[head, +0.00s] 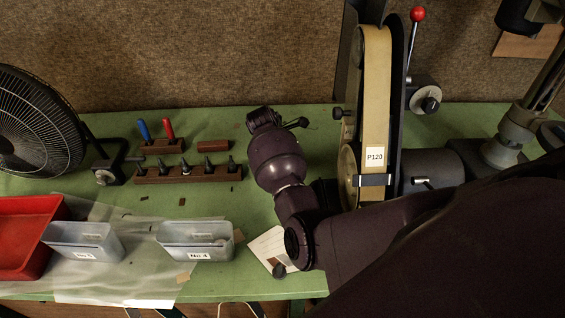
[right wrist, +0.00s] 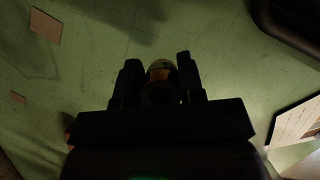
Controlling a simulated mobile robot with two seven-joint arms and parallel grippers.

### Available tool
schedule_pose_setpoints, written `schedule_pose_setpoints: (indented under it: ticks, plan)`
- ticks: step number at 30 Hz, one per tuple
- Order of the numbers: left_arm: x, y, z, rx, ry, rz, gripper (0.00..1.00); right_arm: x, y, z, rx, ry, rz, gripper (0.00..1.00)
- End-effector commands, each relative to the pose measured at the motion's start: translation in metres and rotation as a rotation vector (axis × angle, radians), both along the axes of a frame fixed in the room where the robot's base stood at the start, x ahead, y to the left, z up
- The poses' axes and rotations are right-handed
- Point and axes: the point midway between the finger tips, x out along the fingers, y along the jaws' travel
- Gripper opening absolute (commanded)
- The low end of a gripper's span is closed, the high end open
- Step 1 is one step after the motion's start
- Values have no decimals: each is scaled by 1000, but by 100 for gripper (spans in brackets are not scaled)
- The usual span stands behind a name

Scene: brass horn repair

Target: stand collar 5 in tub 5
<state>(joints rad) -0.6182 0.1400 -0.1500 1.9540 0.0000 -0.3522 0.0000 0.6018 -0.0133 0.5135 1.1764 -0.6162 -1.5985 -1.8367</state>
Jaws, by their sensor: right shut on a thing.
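My right gripper (right wrist: 158,64) shows in the right wrist view, its two dark fingers shut on a small round thing (right wrist: 161,74). A second grey tub (head: 210,255) is labelled No 4. My left gripper is not in view.
A red bin (head: 28,258) stands at the far left, with a fan (head: 35,125) behind it. Tool racks (head: 187,174) stand at the back. A belt sander (head: 375,110) stands right of centre. A card (head: 268,245) lies right of the No 4 tub.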

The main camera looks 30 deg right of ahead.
Motion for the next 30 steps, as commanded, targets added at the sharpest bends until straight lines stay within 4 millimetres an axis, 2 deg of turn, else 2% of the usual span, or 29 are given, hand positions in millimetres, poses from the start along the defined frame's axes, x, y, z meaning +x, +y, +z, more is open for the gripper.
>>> schedule_pose_setpoints:
  ticks: [1, 9, 15, 21, 30]
  plan:
    - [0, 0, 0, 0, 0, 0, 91, 1, -1, 14, -3, -6, -2, 4]
    - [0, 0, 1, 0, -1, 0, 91, 1, -1, 85, -3, -5, 0, 4]
    - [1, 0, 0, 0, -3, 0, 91, 1, -1, 128, -3, -3, -1, 4]
    - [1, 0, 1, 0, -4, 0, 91, 0, 0, 156, -1, -1, -1, 4]
    - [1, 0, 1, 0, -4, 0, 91, 0, 0, 167, -1, -1, 0, 4]
